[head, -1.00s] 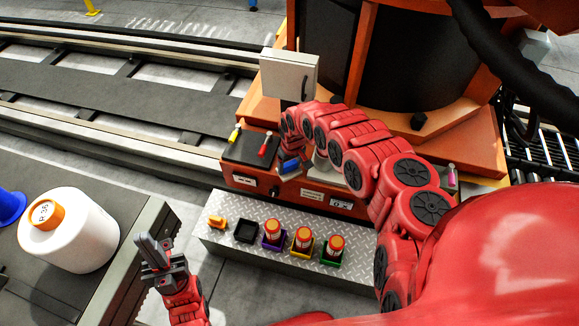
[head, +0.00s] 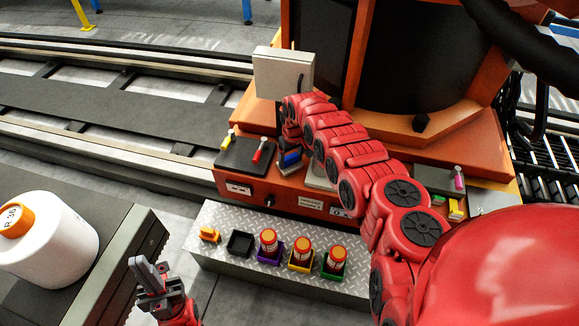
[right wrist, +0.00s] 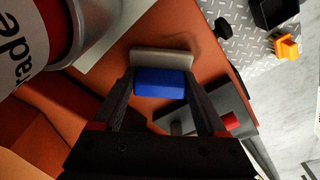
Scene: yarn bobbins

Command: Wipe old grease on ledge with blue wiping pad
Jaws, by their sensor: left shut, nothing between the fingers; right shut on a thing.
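The blue wiping pad (head: 291,158) is held by my right gripper (head: 288,148) over the orange ledge (head: 270,190) of the machine. In the right wrist view, the fingers of my right gripper (right wrist: 165,95) are shut on the pad's blue part (right wrist: 163,82). Its pale grey underside faces the orange surface (right wrist: 200,25); I cannot tell whether it touches. A dark patch beside the pad could be shadow or grease; I cannot tell which. My left gripper (head: 145,270) is shut and empty, low at the left, away from the ledge. My right arm hides part of the ledge.
A metal step (head: 215,230) holds several small trays and red bottles. A white bobbin (head: 50,240) stands at left.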

